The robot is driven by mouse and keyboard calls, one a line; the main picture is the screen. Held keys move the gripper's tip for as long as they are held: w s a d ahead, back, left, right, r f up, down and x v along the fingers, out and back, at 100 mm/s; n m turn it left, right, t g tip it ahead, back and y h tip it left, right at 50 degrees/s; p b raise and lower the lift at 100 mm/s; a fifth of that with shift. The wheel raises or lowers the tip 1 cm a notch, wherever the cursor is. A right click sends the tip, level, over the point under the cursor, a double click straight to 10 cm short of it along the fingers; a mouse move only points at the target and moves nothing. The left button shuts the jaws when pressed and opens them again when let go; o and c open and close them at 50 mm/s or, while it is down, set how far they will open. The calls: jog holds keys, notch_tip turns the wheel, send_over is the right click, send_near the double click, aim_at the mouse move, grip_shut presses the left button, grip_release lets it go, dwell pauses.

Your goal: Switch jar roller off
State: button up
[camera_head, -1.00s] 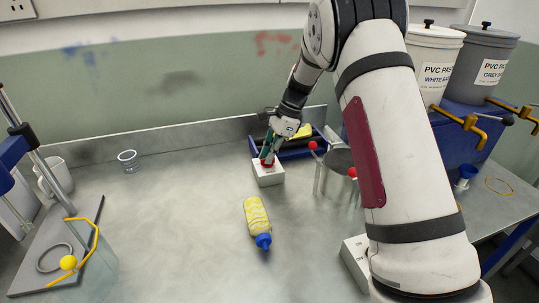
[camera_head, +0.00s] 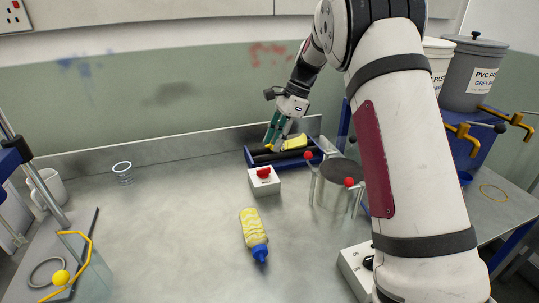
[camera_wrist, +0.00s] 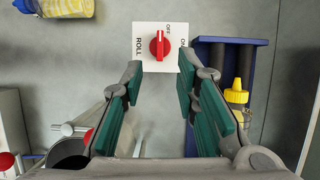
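The white switch box (camera_head: 263,186) stands on the bench in front of the blue roller frame (camera_head: 250,158), with a red knob (camera_head: 263,173) on top. In the wrist view the red knob (camera_wrist: 160,46) has its grip lying up and down the picture; the box shows "ROLL", "OFF" and "ON". A jar with a yellow cap (camera_wrist: 237,96) lies on the roller.
A yellow bottle with a blue cap (camera_head: 253,230) lies on the bench nearer me. A second white box (camera_head: 352,268) is partly behind my arm.

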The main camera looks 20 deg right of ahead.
jog(key=shift+v, duration=1.55)
jog(key=s+a+r+n+t+h+p, duration=0.15)
jog(key=s+r+n, duration=0.25)
jog(key=s+r, duration=0.5)
jog(key=s+a+r+n+h+p, duration=0.1)
jog(key=s+a+r+n, duration=0.3)
jog(key=s, duration=0.8)
jog(key=s+f+n+t+h+p, duration=0.1)
jog(key=s+n, duration=0.8)
jog(key=s, duration=1.1)
jog(key=shift+s+d+f+n+t+h+p, duration=0.25)
jog(key=shift+f+n+t+h+p, duration=0.2)
jog(key=shift+f+t, duration=0.35)
